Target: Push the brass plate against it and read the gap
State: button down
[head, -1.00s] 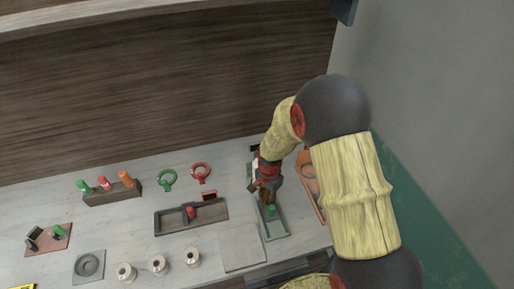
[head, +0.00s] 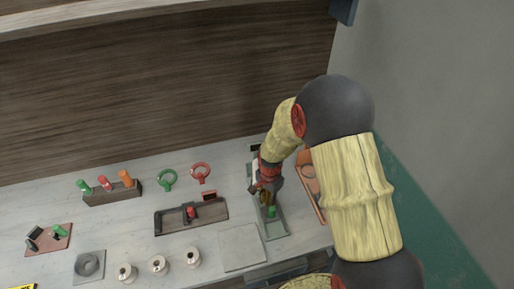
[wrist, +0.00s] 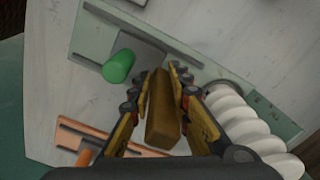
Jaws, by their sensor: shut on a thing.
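My gripper (wrist: 160,105) is shut on the brass plate (wrist: 163,112), a thick yellow-brown bar between its fingers in the wrist view. In the head view my gripper (head: 264,194) is over the long grey-green tray (head: 278,231) at the right of the bench. A green cylinder (wrist: 118,66) is at this tray, beside a grey flat piece (wrist: 133,45). The cylinder also shows in the head view (head: 271,211), just in front of my gripper. In the wrist view the brass plate appears apart from the cylinder; I cannot tell the exact gap.
A white ribbed spiral (wrist: 250,128) lies close to my fingers. An orange tray (head: 309,183) is right of the green one. A dark tray with a red piece (head: 192,213), a bare grey square (head: 242,248) and several white spools (head: 159,264) are to the left.

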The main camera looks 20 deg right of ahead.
jog(key=shift+s, duration=0.3)
jog(key=c, duration=0.6)
grip_release()
jog(key=shift+c, duration=0.2)
dwell(0.3)
notch_tip(320, 180, up, 7)
jog(key=p, duration=0.5)
dwell(0.5)
